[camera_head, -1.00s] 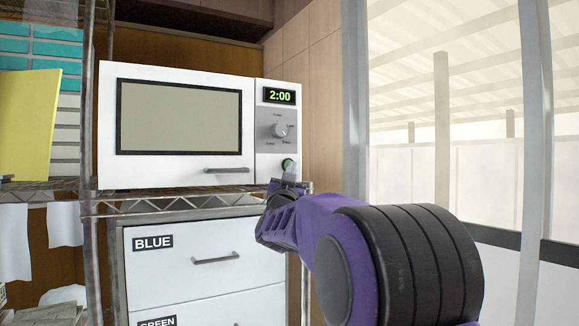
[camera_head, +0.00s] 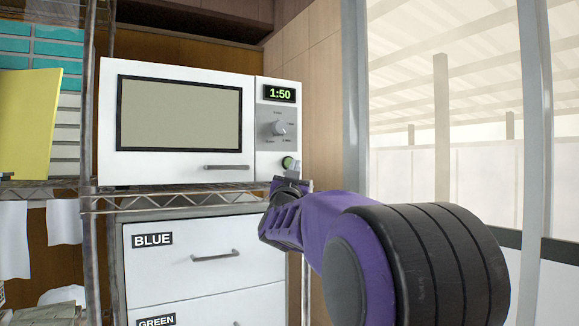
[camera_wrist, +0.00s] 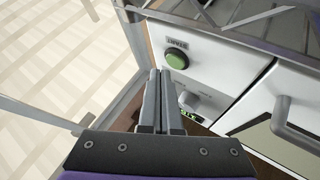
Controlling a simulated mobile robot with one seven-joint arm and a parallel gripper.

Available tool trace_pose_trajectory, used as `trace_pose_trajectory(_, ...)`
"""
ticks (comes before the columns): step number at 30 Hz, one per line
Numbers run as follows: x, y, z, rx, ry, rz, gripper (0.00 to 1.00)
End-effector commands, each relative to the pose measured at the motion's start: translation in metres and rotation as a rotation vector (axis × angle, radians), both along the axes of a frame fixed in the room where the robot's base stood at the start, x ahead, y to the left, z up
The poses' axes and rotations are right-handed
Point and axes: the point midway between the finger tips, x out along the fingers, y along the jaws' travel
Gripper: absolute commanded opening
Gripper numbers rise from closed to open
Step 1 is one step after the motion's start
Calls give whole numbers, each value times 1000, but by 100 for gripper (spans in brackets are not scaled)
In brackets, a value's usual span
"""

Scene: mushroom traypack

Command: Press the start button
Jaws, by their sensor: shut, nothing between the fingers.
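The green round start button (camera_head: 288,163) is at the lower right of the white microwave's front (camera_head: 205,167). In the wrist view the button (camera_wrist: 177,60) shows under a printed "START" label, just beyond my fingertips. My gripper (camera_head: 290,180) is shut and empty, just below and in front of the button in the head view. In the wrist view its two fingers (camera_wrist: 165,75) lie side by side, with the tips beside the button's edge. The button looks uncovered; I cannot tell whether the tips touch it. The green display (camera_head: 280,94) reads 1:50.
The timer knob (camera_head: 279,129) sits above the button. The microwave stands on a wire shelf (camera_head: 150,200), its door shut. White drawers (camera_head: 190,265) labelled BLUE and GREEN are below. A yellow board (camera_head: 28,125) stands at the left. A window is to the right.

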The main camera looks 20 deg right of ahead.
Motion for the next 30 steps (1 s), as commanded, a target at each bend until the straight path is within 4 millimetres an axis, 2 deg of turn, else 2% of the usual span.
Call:
trace_pose_trajectory(5,-5,-1,-2,-1,-2,0,0)
trace_pose_trajectory(18,-45,-9,-1,0,-1,0,0)
trace_pose_trajectory(30,-49,-10,0,0,0,0,0)
